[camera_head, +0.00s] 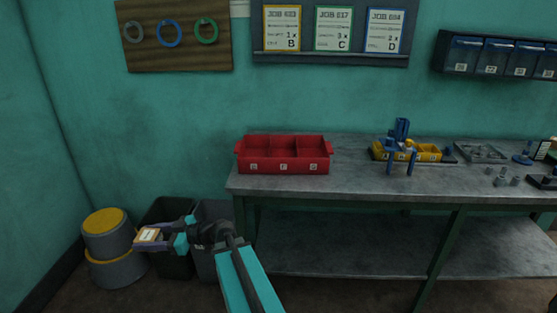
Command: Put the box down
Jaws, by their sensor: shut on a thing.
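My gripper (151,240) is at the lower left, at the end of my teal arm, left of the workbench. It is shut on a small box (148,234) with a pale top and orange edging. The box is small in the picture, and the fingers hide part of its sides. It is held in front of the bins and drums, apart from the bench top.
A grey workbench (350,181) bears a red three-compartment bin (283,168), a yellow tray (428,153), blue parts and small grey pieces. The bench's front left is clear.

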